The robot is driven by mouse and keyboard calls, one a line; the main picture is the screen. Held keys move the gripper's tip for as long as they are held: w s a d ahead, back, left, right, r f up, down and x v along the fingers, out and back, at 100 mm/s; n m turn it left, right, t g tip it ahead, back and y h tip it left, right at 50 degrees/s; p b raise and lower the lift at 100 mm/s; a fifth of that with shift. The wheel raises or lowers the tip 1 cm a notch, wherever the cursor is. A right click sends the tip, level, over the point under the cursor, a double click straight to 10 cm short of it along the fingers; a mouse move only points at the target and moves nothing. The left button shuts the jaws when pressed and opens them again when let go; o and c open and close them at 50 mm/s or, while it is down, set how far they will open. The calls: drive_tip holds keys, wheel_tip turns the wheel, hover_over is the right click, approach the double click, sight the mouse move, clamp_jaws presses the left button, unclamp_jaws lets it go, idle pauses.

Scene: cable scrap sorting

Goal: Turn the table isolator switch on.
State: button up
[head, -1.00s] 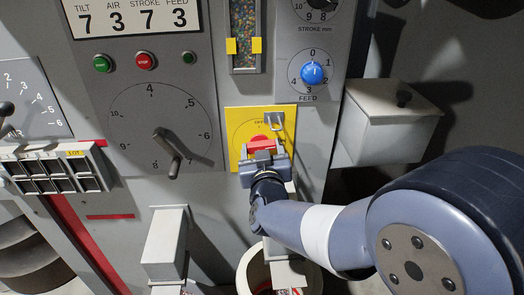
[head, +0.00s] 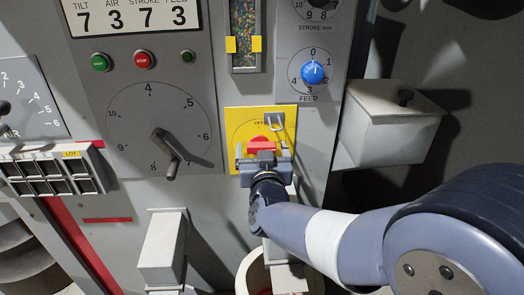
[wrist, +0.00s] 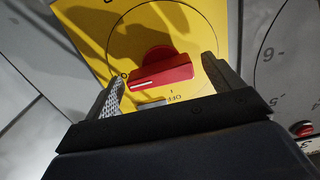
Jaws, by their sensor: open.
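The isolator switch is a red rotary handle (head: 262,145) on a yellow plate (head: 240,120) low on the grey machine panel. In the wrist view the red handle (wrist: 165,72) lies nearly level, slightly tilted, with a white line at its left end. The yellow plate (wrist: 90,20) carries a dial circle and "OFF" lettering upside down below the handle. My gripper (head: 264,155) is in front of the switch. In the wrist view its open fingers (wrist: 162,86) stand on either side of the handle, with visible gaps. I cannot tell how deep they reach.
A metal hasp (head: 277,122) sticks out at the plate's upper right. A blue feed knob (head: 313,72) is above right, and a large dial with a grey lever (head: 166,150) is to the left. A grey box (head: 385,130) juts out at right. A pale bin (head: 248,270) is below.

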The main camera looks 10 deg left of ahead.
drive_tip(key=v, duration=1)
drive_tip(key=shift+s+p, duration=0.3)
drive_tip(key=shift+s, duration=0.1)
drive_tip(key=shift+w, duration=0.1)
drive_tip(key=w+a+n+p, duration=0.1)
drive_tip(key=w+a, duration=0.1)
drive_tip(key=w, duration=0.8)
drive_tip(key=shift+w+a+n, duration=0.2)
drive_tip(key=shift+a+n, duration=0.1)
drive_tip(key=shift+a, duration=0.05)
drive_tip(key=shift+f, duration=0.1)
